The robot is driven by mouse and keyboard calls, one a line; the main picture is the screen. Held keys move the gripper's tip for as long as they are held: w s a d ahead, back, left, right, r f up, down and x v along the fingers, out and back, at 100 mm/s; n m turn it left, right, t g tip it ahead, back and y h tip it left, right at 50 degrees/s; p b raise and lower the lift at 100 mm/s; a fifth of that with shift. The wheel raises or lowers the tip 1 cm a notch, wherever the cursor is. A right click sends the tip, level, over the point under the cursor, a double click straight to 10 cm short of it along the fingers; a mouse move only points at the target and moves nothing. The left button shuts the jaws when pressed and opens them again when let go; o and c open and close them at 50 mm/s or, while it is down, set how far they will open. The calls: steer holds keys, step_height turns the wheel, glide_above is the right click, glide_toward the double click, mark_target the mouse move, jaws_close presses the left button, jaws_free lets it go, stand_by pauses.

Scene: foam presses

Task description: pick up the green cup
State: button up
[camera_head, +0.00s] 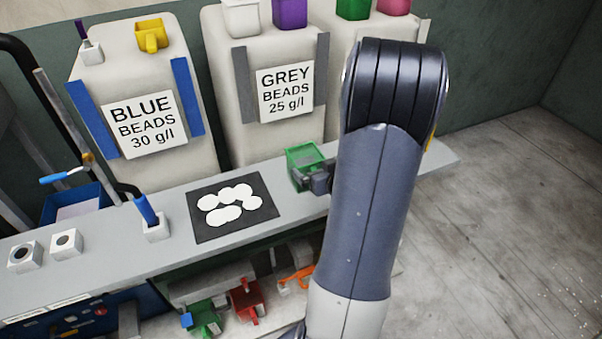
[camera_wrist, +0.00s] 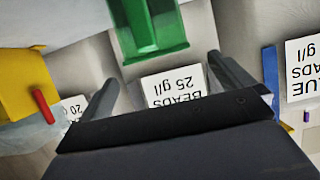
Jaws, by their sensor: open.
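A green cup (camera_head: 304,161) with an open top stands on the grey shelf, right of the black mat. My gripper (camera_head: 320,178) is beside the cup's right side in the head view, partly hidden by my arm. In the wrist view, the green cup (camera_wrist: 150,28) shows at the top centre, cut off by the frame edge. My gripper's two fingers (camera_wrist: 160,72) are spread apart and empty there, with the cup just past their tips. I cannot tell whether a finger touches it.
Bead containers labelled BLUE (camera_head: 145,115) and GREY (camera_head: 283,88) stand behind the shelf (camera_head: 170,257). A black mat (camera_head: 233,234) with white discs lies left of the cup. Another green cup (camera_head: 353,8) stands up high, and a green item (camera_head: 205,318) lies below.

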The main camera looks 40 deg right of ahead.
mark_target(312, 164)
steer(key=shift+f+p+x, duration=0.15)
steer(key=shift+p+x, duration=0.2)
steer(key=shift+x, duration=1.3)
steer(key=shift+f+p+x, duration=0.15)
steer(key=shift+p+x, duration=0.2)
steer(key=shift+x, duration=1.35)
steer(key=shift+s+d, duration=0.1)
steer(key=shift+s, duration=0.1)
steer(key=shift+c, duration=0.4)
steer(key=c, duration=1.1)
